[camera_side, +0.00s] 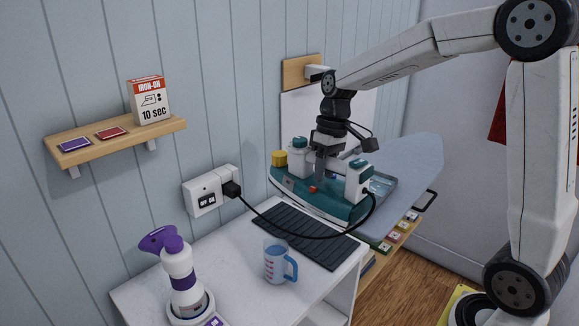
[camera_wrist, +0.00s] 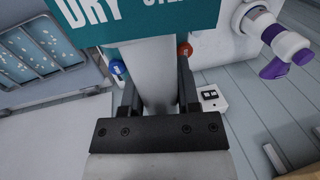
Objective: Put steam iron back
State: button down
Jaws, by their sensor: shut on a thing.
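The teal and white steam iron (camera_side: 318,197) is in the middle of the side view, roughly level. My gripper (camera_side: 321,172) comes down on it from above. In the wrist view, my gripper (camera_wrist: 159,95) is shut on the iron's white handle (camera_wrist: 158,70), with a finger on each side. Part of the teal body with white lettering (camera_wrist: 135,15) shows beyond it. A dark ribbed mat (camera_side: 300,238) lies on the white counter (camera_side: 225,265), in front of and below the iron in the picture. The iron's underside is hidden, and I cannot tell whether it touches anything.
A black cord (camera_side: 300,236) runs from the iron to a wall socket (camera_side: 207,192). A measuring cup (camera_side: 276,262) stands beside the mat. A purple and white steamer (camera_side: 180,275) stands at front left. An ironing board (camera_side: 415,155) is behind right. A shelf (camera_side: 170,127) holds a box.

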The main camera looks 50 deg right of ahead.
jog(key=s+a, duration=0.5)
jog(key=a, duration=0.4)
jog(key=s+a, duration=0.4)
jog(key=a, duration=0.5)
jog(key=shift+w+d+f, duration=0.1)
jog(key=shift+d+f, duration=0.1)
jog(key=shift+f, duration=1.05)
jog(key=shift+d+f, duration=0.15)
jog(key=shift+f, duration=1.05)
jog(key=w+a+f, duration=0.3)
jog(key=w+f, duration=0.6)
jog(key=w, duration=0.4)
jog(key=shift+a+f, duration=0.15)
jog(key=shift+a, duration=0.15)
